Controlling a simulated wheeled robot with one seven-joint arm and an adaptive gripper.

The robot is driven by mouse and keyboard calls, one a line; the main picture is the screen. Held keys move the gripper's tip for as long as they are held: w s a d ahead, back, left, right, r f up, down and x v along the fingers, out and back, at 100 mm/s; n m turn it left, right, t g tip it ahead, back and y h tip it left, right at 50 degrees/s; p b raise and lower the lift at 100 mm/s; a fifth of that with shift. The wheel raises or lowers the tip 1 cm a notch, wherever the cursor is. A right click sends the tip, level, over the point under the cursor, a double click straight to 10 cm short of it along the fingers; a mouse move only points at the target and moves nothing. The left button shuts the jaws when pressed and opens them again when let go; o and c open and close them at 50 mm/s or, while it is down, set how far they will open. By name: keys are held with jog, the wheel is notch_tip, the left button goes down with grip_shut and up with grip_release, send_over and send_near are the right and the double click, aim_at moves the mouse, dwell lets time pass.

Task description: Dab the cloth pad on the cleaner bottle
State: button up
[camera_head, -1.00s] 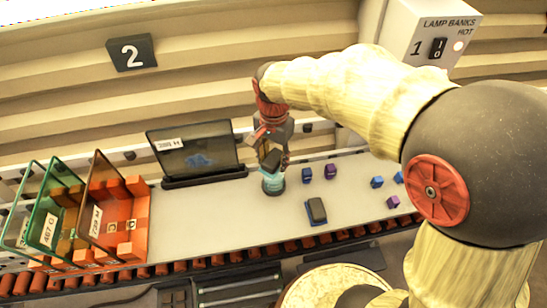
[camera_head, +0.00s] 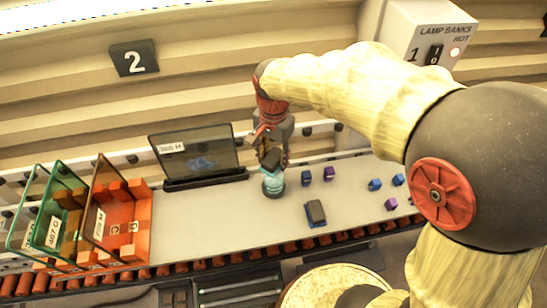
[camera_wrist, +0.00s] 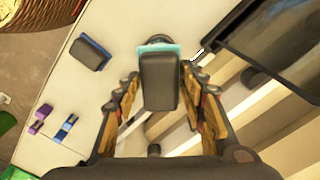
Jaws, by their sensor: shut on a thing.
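My gripper (camera_head: 270,148) is shut on the cloth pad, a dark grey block (camera_head: 271,158). In the wrist view the pad (camera_wrist: 158,82) sits between the two fingers of my gripper (camera_wrist: 160,92). The teal cleaner bottle (camera_head: 273,184) stands upright on the white worktop, directly below the pad. In the wrist view only a teal edge (camera_wrist: 171,49) and a dark round part show past the pad's far end. The pad hides most of the bottle there, and I cannot tell whether they touch.
A second dark block on a blue base (camera_head: 316,212) lies right of the bottle. Several small blue and purple pieces (camera_head: 329,174) are scattered farther right. A dark glass panel (camera_head: 197,152) stands behind left. Glass-sided orange and green bins (camera_head: 128,236) stand at far left.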

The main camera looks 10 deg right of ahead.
aim_at(273, 156)
jog(key=shift+r+p, duration=1.35)
jog(key=shift+r, duration=0.9)
